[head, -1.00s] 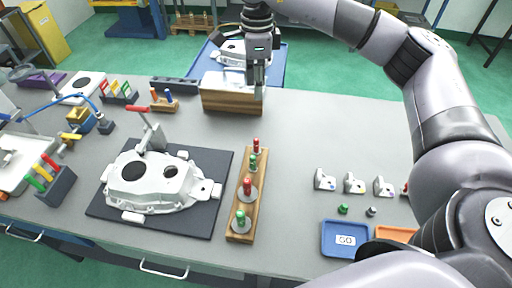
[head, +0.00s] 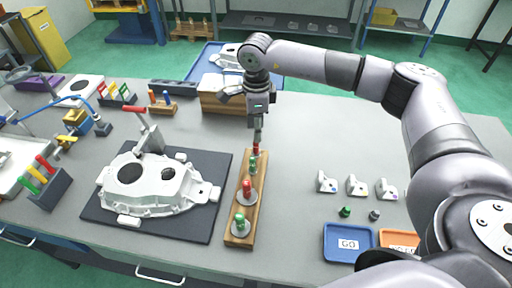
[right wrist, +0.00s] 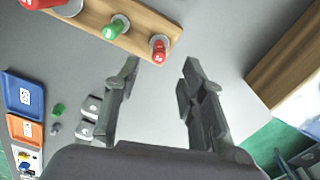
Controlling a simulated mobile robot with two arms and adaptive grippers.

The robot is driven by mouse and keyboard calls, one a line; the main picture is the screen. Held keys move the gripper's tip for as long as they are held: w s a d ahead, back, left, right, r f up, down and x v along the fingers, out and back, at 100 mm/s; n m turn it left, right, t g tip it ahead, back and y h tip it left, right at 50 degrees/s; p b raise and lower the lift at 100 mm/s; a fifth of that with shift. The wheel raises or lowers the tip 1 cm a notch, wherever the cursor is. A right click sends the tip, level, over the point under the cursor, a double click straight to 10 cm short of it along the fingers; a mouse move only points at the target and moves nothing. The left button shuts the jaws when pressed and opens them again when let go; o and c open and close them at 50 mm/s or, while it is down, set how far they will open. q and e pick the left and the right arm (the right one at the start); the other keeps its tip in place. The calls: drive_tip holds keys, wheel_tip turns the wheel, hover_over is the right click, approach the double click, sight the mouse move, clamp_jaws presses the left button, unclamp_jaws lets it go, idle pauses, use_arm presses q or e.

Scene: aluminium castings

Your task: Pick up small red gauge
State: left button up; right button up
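The small red gauge (head: 256,150) stands at the far end of a wooden gauge board (head: 233,215). In the right wrist view the small red gauge (right wrist: 158,48) is near the board's end, just beyond my fingertips. My right gripper (head: 257,136) points down close above it in the head view. In the right wrist view the right gripper (right wrist: 160,62) is open, with nothing between its fingers. A small green gauge (head: 252,165), a large red gauge (head: 247,188) and another green gauge (head: 240,224) stand on the same board. My left gripper is not in view.
A white casting (head: 150,187) on a dark mat lies left of the board. A wooden block (head: 222,100) stands behind the gripper. A blue GO tray (head: 348,257) and an orange tray (head: 398,238) lie at front right.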

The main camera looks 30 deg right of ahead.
sight(256, 153)
wheel_tip(256, 153, down, 2)
drive_tip(key=shift+f, duration=0.25)
drive_tip(key=shift+f+p, duration=0.2)
drive_tip(key=shift+p, duration=0.3)
wheel_tip(256, 153, down, 4)
drive_tip(key=shift+a+r+p, duration=0.1)
drive_tip(key=shift+r+p, duration=0.05)
drive_tip(key=shift+p, duration=0.75)
drive_tip(key=shift+f, duration=0.55)
clamp_jaws()
